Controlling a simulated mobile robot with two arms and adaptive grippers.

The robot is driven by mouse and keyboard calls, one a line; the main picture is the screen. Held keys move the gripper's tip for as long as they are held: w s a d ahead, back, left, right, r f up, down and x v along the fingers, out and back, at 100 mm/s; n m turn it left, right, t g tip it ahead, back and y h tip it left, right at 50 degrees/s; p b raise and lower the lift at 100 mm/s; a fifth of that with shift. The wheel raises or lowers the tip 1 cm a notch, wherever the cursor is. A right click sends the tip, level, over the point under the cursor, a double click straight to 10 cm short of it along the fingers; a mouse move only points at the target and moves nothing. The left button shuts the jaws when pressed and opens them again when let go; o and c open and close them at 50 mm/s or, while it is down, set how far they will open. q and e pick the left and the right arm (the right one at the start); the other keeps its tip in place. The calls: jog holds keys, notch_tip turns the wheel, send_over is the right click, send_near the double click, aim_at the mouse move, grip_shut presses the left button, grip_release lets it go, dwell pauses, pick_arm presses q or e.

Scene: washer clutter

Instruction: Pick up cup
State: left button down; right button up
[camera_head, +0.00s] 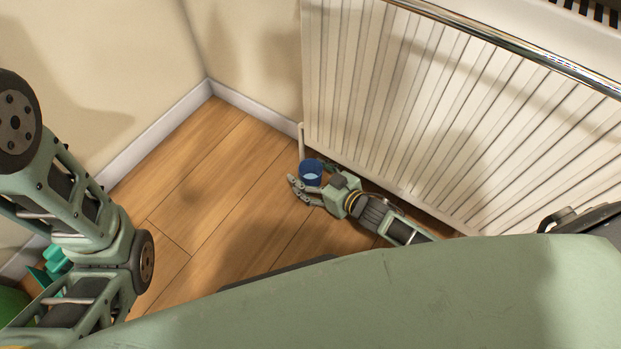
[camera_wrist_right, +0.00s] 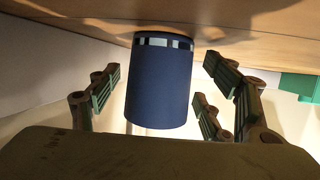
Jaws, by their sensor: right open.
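The cup (camera_head: 311,171) is dark blue with a pale inside. In the head view it is low by the wooden floor, near the lower left corner of the radiator. My right gripper (camera_head: 300,184) is beside it with its fingers spread. In the right wrist view the blue cup (camera_wrist_right: 160,85) sits between the open fingers of my right gripper (camera_wrist_right: 165,95), with visible gaps on both sides. The picture there appears upside down, with the floor at the top. My left arm comes in at the left of the head view, but its gripper is not seen.
A white ribbed radiator (camera_head: 400,100) with a chrome rail (camera_head: 520,52) stands close behind my right arm. Beige walls meet in a corner with a white skirting board (camera_head: 160,128). The wooden floor (camera_head: 215,170) left of the cup is clear. A green object (camera_head: 52,262) lies at the lower left.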

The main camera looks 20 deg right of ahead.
jog(key=c, duration=1.3)
jog(key=shift+r, duration=0.15)
